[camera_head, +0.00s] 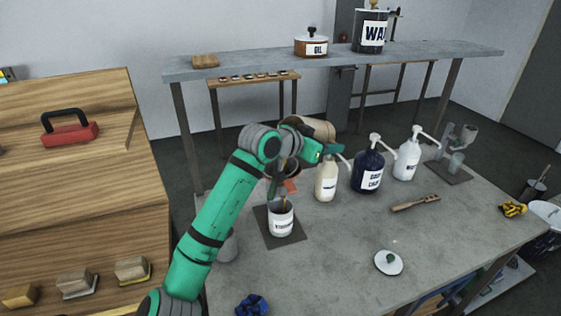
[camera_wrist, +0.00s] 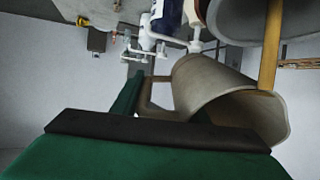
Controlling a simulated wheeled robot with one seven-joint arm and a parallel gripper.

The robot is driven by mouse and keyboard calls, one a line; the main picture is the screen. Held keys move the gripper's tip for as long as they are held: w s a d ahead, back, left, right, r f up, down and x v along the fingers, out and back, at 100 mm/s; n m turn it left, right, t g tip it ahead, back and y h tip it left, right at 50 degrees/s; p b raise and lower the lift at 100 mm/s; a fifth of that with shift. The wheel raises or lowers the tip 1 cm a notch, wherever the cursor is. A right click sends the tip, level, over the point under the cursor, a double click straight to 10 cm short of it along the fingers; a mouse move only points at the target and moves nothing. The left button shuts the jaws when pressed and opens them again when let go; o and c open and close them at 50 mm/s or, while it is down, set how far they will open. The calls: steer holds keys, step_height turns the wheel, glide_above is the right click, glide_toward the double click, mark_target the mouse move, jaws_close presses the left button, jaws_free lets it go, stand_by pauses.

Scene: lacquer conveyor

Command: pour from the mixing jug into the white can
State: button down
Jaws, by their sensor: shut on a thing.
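The mixing jug (camera_head: 318,127) is beige-grey and held up above the table, partly hidden by my arm in the head view. My gripper (camera_head: 318,150) is shut on its handle; the wrist view shows the jug (camera_wrist: 205,90) lying tilted with its mouth open to the right. The white can (camera_head: 281,224) has a dark-lettered label and stands upright on a dark mat, below the jug. Its grey rim shows in the wrist view (camera_wrist: 232,30). An amber strip (camera_wrist: 270,50) runs between the jug's mouth and the can; it looks like poured liquid.
Pump bottles, one cream (camera_head: 326,182), one dark blue (camera_head: 368,172) and one white (camera_head: 407,160), stand right of the can. A wooden tool (camera_head: 415,203) and a white lid (camera_head: 388,262) lie on the table (camera_head: 340,250). A blue cloth (camera_head: 252,304) lies near the front edge.

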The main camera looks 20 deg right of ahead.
steer(key=shift+a+r, duration=0.1)
steer(key=shift+r, duration=0.05)
steer(key=shift+r, duration=0.3)
stand_by(0.5)
steer(key=shift+a+r+h+b, duration=0.1)
steer(key=shift+r+h+b, duration=0.25)
steer(key=shift+h+b, duration=0.1)
steer(key=shift+s+r+t+h, duration=0.2)
steer(key=shift+r+t+h, duration=0.1)
steer(key=shift+r, duration=0.1)
stand_by(0.7)
steer(key=shift+a+r+b, duration=0.1)
steer(key=shift+a+b, duration=0.1)
steer(key=shift+b, duration=0.2)
steer(key=shift+a+r+b, duration=0.2)
steer(key=shift+r+b, duration=0.15)
steer(key=shift+r, duration=0.15)
stand_by(0.5)
